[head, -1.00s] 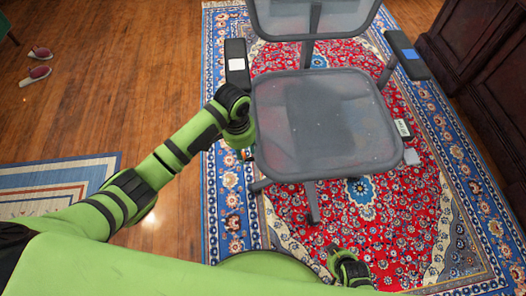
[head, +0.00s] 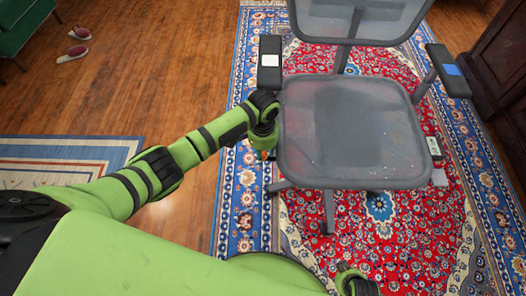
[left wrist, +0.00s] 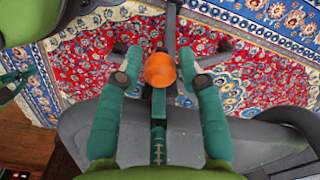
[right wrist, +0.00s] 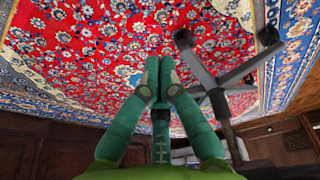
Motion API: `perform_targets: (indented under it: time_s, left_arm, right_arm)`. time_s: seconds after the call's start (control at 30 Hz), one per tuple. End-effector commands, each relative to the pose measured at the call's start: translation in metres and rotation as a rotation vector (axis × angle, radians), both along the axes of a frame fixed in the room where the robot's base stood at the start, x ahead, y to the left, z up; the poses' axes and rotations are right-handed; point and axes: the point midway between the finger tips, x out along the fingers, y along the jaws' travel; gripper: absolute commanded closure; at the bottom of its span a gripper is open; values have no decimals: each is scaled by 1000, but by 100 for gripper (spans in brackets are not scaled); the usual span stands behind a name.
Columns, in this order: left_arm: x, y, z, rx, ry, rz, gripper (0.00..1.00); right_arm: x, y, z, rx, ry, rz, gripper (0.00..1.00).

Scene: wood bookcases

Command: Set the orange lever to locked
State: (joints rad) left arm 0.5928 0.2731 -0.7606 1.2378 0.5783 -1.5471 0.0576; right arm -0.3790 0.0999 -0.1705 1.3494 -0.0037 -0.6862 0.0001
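The orange lever (left wrist: 160,70) ends in a round orange knob, centred in the left wrist view beside the chair seat's edge. A small orange-red spot of it shows in the head view (head: 264,155). My left gripper (left wrist: 161,58) is open, with one green finger on each side of the knob and gaps between. In the head view the left gripper (head: 265,153) is at the seat's left side, mostly hidden by its own wrist. The grey office chair (head: 350,130) stands upright. My right gripper (right wrist: 159,62) is shut and empty above the rug.
The chair's left armrest (head: 270,65) rises close beside my left wrist. The right armrest (head: 447,70) is apart from my arms. A patterned red and blue rug (head: 400,235) lies under the chair. Pink slippers (head: 77,42) lie on the wooden floor, and a dark cabinet stands at the right.

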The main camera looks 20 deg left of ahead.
Motion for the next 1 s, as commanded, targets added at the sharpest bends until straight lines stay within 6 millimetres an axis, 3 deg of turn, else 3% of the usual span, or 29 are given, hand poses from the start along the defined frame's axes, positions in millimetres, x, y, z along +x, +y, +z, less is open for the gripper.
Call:
perform_targets:
  time_s: [0.03,0.07,0.13,0.17,0.57,1.0]
  left_arm:
    - [0,0,0,0,0,0,62]
    - [0,0,0,0,0,0,70]
    - [0,0,0,0,0,0,98]
    - [0,0,0,0,0,0,100]
    - [-4,-1,3,0,1,37,100]
    - [-20,-9,6,-2,4,254,100]
  right_arm:
    - [0,0,0,0,0,0,100]
    - [0,0,0,0,0,0,100]
    - [0,0,0,0,0,0,100]
    - [0,0,0,0,0,0,100]
    - [4,-2,-2,2,-33,7,100]
    - [13,-15,1,13,-211,41,100]
